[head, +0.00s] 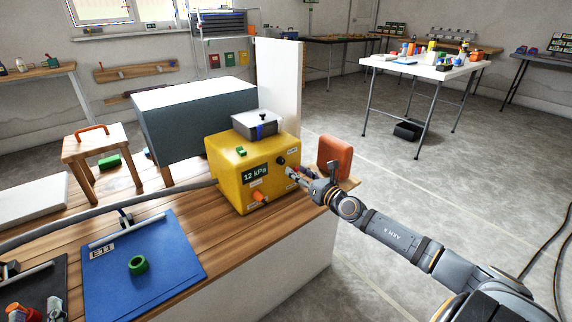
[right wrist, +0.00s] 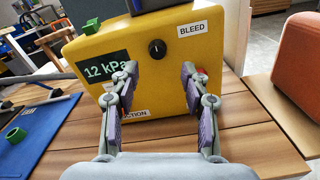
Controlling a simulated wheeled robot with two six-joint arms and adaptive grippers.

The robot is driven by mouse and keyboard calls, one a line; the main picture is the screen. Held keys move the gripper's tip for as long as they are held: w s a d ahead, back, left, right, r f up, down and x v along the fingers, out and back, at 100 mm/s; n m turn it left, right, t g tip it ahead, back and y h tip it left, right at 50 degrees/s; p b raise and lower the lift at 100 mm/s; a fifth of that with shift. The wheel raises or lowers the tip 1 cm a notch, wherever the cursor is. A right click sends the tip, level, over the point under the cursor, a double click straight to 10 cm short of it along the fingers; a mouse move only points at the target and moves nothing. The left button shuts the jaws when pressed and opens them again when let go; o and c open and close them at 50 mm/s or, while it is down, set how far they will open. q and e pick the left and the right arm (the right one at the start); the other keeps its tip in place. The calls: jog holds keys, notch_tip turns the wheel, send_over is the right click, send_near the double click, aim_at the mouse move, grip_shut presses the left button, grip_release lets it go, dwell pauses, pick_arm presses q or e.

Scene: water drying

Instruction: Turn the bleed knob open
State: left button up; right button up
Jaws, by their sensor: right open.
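The bleed knob (head: 281,160) is a small black round knob on the front of a yellow box (head: 228,183). In the right wrist view the knob (right wrist: 157,48) sits left of a white BLEED label (right wrist: 192,29), with a pale mark on its face. My right gripper (head: 291,172) is in front of the box. In the right wrist view its two purple-padded fingers (right wrist: 159,72) are spread apart and empty, with the knob above and between their tips, not gripped. The box's display (right wrist: 105,66) reads 12 kPa. My left gripper is not in view.
An orange knob (head: 258,196) is lower on the box. A grey lidded tray (head: 257,125) sits on top. An orange-red block (head: 335,156) stands right of the box. A blue mat (head: 150,285) with a green ring (head: 138,265) lies on the wooden bench to the left.

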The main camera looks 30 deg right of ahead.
aim_at(283, 162)
jog(key=w, duration=0.3)
jog(key=shift+w+a+r+p, duration=0.1)
jog(key=shift+w+a+p, duration=0.15)
jog(key=shift+p, duration=0.15)
jog(key=shift+w+a, duration=0.1)
jog(key=shift+w, duration=0.9)
pick_arm(q)
notch_tip(283, 162, down, 6)
jog(key=g, duration=0.2)
jog(key=shift+g, duration=0.4)
pick_arm(e)
jog(key=shift+w, duration=0.4)
grip_shut()
